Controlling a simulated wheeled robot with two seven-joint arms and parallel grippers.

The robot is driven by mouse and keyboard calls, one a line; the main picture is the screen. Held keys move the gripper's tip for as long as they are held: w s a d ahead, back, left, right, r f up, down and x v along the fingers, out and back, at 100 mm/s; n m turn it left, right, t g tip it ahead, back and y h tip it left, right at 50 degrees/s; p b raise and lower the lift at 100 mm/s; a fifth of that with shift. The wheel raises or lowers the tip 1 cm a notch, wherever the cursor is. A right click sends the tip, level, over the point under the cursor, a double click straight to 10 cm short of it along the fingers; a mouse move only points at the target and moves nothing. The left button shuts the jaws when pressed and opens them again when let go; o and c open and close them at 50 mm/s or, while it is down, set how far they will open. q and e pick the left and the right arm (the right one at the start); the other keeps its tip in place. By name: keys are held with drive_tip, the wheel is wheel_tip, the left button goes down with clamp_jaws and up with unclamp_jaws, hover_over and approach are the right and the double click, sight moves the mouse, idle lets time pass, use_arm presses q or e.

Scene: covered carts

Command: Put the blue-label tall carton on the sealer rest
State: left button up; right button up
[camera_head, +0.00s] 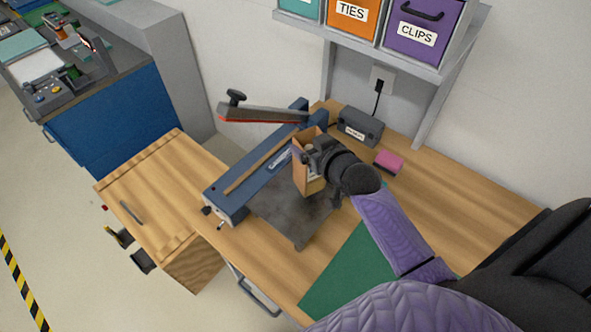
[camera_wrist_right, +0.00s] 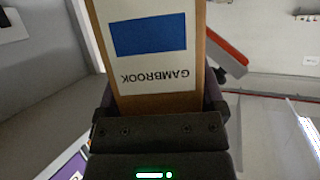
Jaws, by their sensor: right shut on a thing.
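The blue-label tall carton (camera_wrist_right: 152,62) fills the middle of the right wrist view, brown with a white label, a blue block and the word GAMBROOK. My right gripper (camera_wrist_right: 158,105) is shut on it. In the head view the carton (camera_head: 305,172) is upright at my right gripper (camera_head: 312,157), over or on the dark grey plate (camera_head: 290,212) in front of the blue sealer (camera_head: 245,183). I take this plate for the sealer rest. I cannot tell whether the carton touches it. The sealer's red-edged arm (camera_head: 262,115) is raised. My left gripper is not in view.
A dark grey box (camera_head: 360,127) and a pink block (camera_head: 388,162) are behind my right wrist. A green mat (camera_head: 345,272) lies at the front. A shelf with TIES (camera_head: 352,14) and CLIPS (camera_head: 418,36) bins overhangs the bench. A wooden-topped cart (camera_head: 160,190) stands to the left.

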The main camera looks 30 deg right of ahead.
wheel_tip(320, 180, down, 5)
drive_tip(key=shift+f+b, duration=0.1)
drive_tip(key=shift+b, duration=0.55)
drive_tip(key=shift+f, duration=0.15)
drive_tip(key=o, duration=1.3)
drive_tip(key=shift+o, duration=0.2)
drive_tip(key=shift+s+r, duration=0.15)
drive_tip(key=shift+r, duration=0.1)
drive_tip(key=p+v, duration=0.2)
drive_tip(key=v, duration=0.9)
drive_tip(key=shift+s, duration=0.3)
drive_tip(key=shift+r, duration=0.15)
